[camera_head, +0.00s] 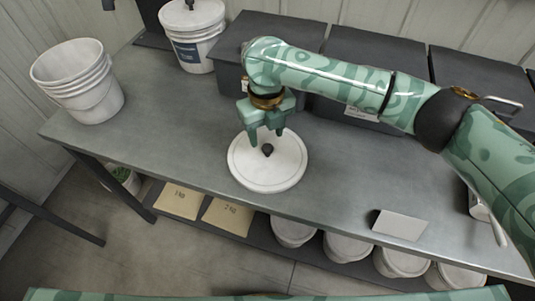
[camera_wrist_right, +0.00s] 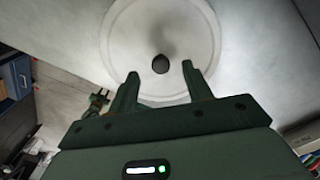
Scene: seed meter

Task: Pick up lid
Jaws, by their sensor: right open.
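The lid (camera_head: 268,172) is a round white disc with a small dark knob (camera_head: 267,150) at its middle, lying flat on the grey workbench. My right gripper (camera_head: 266,140) is above the lid, with its fingers close to the knob. In the right wrist view the lid (camera_wrist_right: 205,45) fills the upper middle, and its dark knob (camera_wrist_right: 160,64) appears between and just beyond the open fingertips of my right gripper (camera_wrist_right: 160,70). Nothing is held between the fingers. I cannot tell the exact height of the fingertips over the lid. My left gripper is not in view.
Stacked white buckets (camera_head: 78,82) stand at the bench's left end. A lidded white bucket (camera_head: 193,35) and dark bins (camera_head: 268,28) line the back. A white card (camera_head: 399,225) lies at the front right. Several white tubs (camera_head: 293,231) sit on the lower shelf. The bench left of the lid is clear.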

